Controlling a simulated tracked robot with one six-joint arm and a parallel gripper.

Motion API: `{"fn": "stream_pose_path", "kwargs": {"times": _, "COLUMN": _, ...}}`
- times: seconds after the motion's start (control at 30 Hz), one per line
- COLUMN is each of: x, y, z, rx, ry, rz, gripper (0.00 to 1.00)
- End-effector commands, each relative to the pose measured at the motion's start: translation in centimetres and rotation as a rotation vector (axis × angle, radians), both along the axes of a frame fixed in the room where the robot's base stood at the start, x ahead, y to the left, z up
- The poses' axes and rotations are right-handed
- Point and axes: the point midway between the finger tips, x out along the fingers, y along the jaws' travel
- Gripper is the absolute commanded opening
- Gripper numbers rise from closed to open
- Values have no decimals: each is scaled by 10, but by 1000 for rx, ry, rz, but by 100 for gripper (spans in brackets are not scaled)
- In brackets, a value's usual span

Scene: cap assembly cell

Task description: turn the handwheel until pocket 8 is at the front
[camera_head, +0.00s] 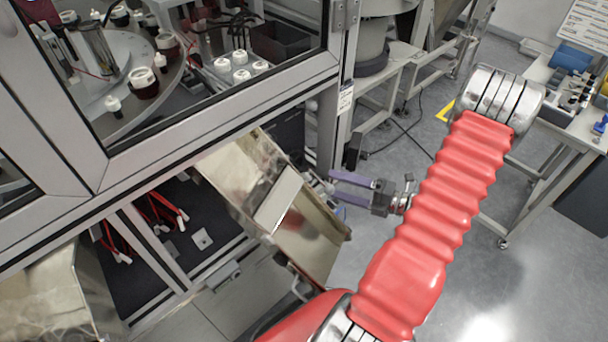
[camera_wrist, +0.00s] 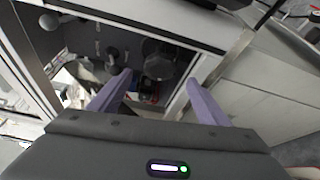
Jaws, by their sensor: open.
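A round pale dial plate (camera_head: 62,108) shows behind the machine's window at upper left in the head view. White-capped dark jars, such as one jar (camera_head: 144,83), stand around it. I cannot read any pocket number, so which pocket is at the front cannot be told. I cannot make out the handwheel for certain in either view. My gripper (camera_head: 334,186) is open, its purple fingers pointing left toward the machine's lower side. In the wrist view my gripper (camera_wrist: 158,90) has its fingers wide apart, with nothing between them, facing a dark framed opening.
Open metal panels (camera_head: 230,180) jut out below the window, close to my gripper. The lower cabinet (camera_head: 190,240) holds red cables. A steel stand (camera_head: 398,85) is behind the arm.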

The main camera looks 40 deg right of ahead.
Motion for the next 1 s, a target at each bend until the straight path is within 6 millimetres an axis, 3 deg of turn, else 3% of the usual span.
{"fn": "stream_pose_path", "kwargs": {"times": 0.7, "x": 78, "y": 46, "z": -5, "rx": 0, "ry": 0, "rz": 3, "gripper": 70}}
{"fn": "stream_pose_path", "kwargs": {"times": 1.0, "x": 97, "y": 57, "z": -7, "rx": -1, "ry": -1, "rz": 0, "gripper": 70}}
